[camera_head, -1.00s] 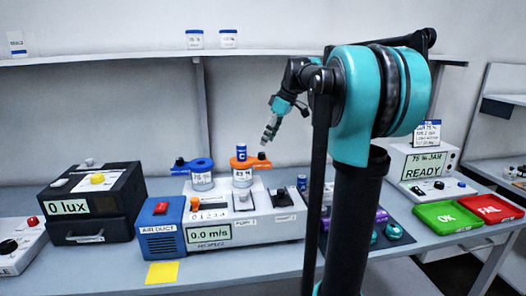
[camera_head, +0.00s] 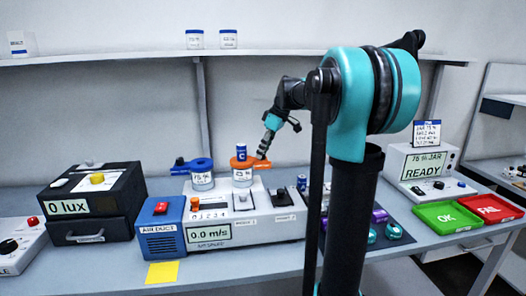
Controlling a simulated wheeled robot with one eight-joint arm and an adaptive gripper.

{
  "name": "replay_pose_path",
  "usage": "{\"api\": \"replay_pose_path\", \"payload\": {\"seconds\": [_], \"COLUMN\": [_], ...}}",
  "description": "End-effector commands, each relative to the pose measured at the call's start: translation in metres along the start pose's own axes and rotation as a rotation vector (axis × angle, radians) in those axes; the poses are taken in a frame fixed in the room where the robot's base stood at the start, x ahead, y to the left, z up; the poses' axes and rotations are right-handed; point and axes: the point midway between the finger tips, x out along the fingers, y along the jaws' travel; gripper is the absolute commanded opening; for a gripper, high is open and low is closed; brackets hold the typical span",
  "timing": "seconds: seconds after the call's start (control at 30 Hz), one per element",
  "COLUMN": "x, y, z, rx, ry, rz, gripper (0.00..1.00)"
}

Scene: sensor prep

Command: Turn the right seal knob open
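Two labelled jars stand on the air duct unit. The left jar (camera_head: 202,181) has a blue collar (camera_head: 198,165) with an arm to the left. The right jar (camera_head: 242,178) has an orange collar (camera_head: 240,163) with an arm to the right and a small blue-capped vial (camera_head: 241,151) on top. The right seal knob seems to be at the right end of the orange arm (camera_head: 262,165), mostly hidden by my gripper. My gripper (camera_head: 263,153) points down at that end. I cannot tell whether it touches, or whether its fingers are open or shut.
The air duct unit (camera_head: 213,235) reads 0.0 m/s. A black lux box (camera_head: 92,200) stands to its left. Green OK (camera_head: 447,217) and red FAIL (camera_head: 497,208) trays lie at the right, below a READY display (camera_head: 427,165). A shelf (camera_head: 120,60) runs behind.

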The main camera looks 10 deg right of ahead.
Motion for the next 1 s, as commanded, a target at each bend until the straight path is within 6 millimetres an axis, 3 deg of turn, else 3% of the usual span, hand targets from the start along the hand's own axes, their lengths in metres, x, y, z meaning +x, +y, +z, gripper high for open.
{"api": "replay_pose_path", "payload": {"seconds": [0.03,0.13,0.57,1.0], "x": [-0.0001,-0.0001,-0.0002,0.0001], "y": [0.0,0.0,-0.0011,-0.0034], "z": [0.0,0.0001,0.0002,0.0], "rx": [0.0,0.0,0.07,0.405], "ry": [0.0,0.0,0.002,0.017], "rz": [0.0,0.0,0.03,0.169], "gripper": [0.12,0.0,0.0,0.0]}}
